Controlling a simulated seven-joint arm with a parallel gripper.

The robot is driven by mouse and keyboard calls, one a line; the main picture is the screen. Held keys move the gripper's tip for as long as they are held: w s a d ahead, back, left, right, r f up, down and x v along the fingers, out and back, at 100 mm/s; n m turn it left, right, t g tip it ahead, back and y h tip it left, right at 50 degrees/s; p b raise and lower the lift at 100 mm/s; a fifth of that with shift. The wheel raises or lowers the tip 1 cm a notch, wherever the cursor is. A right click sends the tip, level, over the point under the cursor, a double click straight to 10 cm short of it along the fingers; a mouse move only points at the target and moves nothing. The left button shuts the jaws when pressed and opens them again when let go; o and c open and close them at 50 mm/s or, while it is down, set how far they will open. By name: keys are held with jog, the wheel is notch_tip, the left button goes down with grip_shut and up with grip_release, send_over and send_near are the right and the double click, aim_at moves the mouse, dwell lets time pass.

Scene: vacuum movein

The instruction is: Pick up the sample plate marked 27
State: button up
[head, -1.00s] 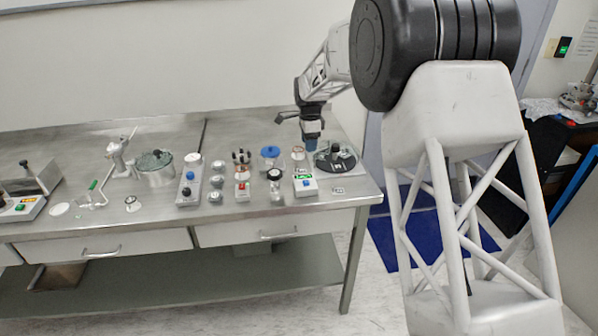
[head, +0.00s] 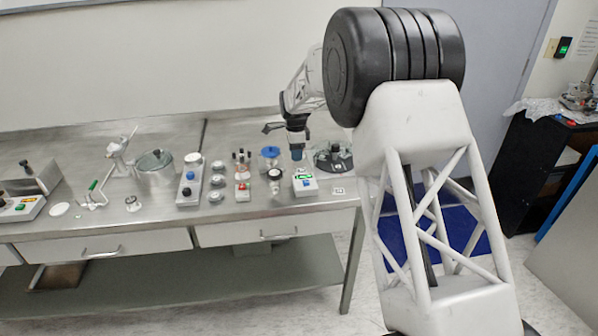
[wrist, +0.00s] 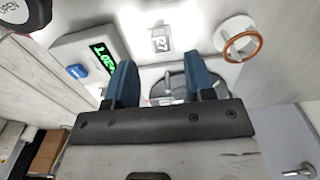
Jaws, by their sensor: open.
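The sample plate marked 27 (wrist: 161,43) is a small pale square with dark digits in the wrist view, above the space between my fingers. In the head view a small white square (head: 338,190) lies at the bench's right end; its marking is too small to read there. My gripper (wrist: 163,76) has two blue fingers standing apart, with nothing held between them. It points down over the right part of the bench in the head view (head: 297,155), apart from the small square.
A white instrument with a green display (wrist: 95,55) stands left of the plate in the wrist view. A white ring with a copper rim (wrist: 240,42) is to its right. A dark round apparatus (head: 333,158) stands behind the small square. Several devices crowd the steel bench (head: 100,230) leftward.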

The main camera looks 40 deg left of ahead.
aim_at(296, 171)
jog(key=shift+f, duration=0.3)
jog(key=shift+d+f, duration=0.1)
jog(key=shift+f, duration=2.55)
grip_shut()
jog(key=shift+r, duration=0.1)
notch_tip(296, 171, up, 10)
